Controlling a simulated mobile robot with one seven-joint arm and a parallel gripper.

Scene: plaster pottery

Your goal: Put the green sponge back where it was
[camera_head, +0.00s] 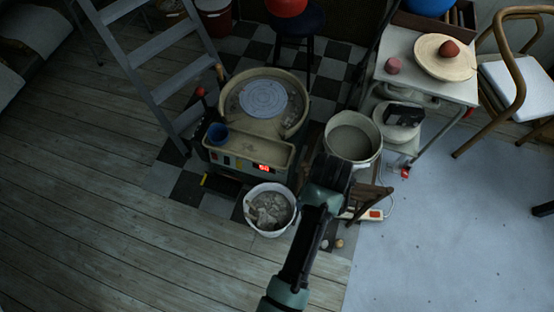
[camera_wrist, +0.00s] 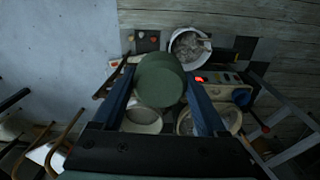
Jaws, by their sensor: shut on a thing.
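The green sponge (camera_wrist: 160,80) is a round, dark green piece in the middle of the wrist view. My gripper (camera_wrist: 161,76) is shut on it, with one finger on each side. In the head view my gripper (camera_head: 334,172) is over the floor just in front of the large bucket of grey slip (camera_head: 350,143). The sponge cannot be made out there; my own arm seems to hide it. In the wrist view the sponge covers part of what lies below it. No spot is marked as the sponge's former place.
A potter's wheel (camera_head: 263,98) with a blue cup (camera_head: 217,134) stands left of my gripper. A white bucket of clay scraps (camera_head: 269,209) is on the floor. A white table (camera_head: 404,45) holds a plate (camera_head: 432,68) and balls. A ladder (camera_head: 160,60) leans at left. Floor is clear lower left and right.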

